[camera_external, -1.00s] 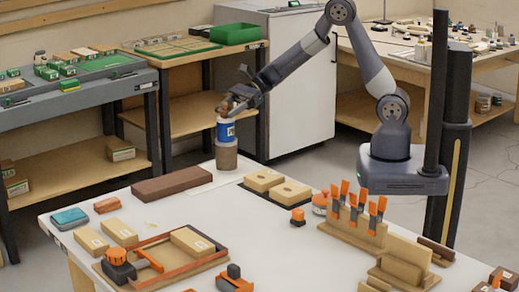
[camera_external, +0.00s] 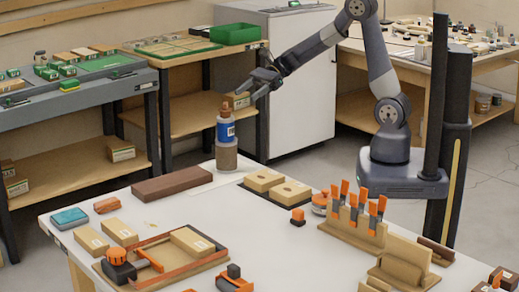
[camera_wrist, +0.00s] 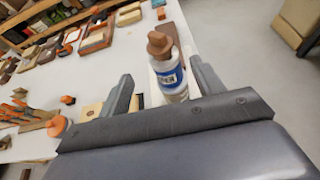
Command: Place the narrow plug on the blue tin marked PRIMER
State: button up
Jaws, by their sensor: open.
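In the wrist view the plug and tin stand beyond and between the two spread fingers (camera_wrist: 160,83).
A long dark brown block (camera_external: 172,188) lies left of the tin. Orange-handled tools (camera_external: 358,205) stand upright in a wooden rack farther right. The table between them and the framed tray (camera_external: 165,262) is mostly clear.

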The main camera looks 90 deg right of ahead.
jog(key=shift+v, duration=1.2)
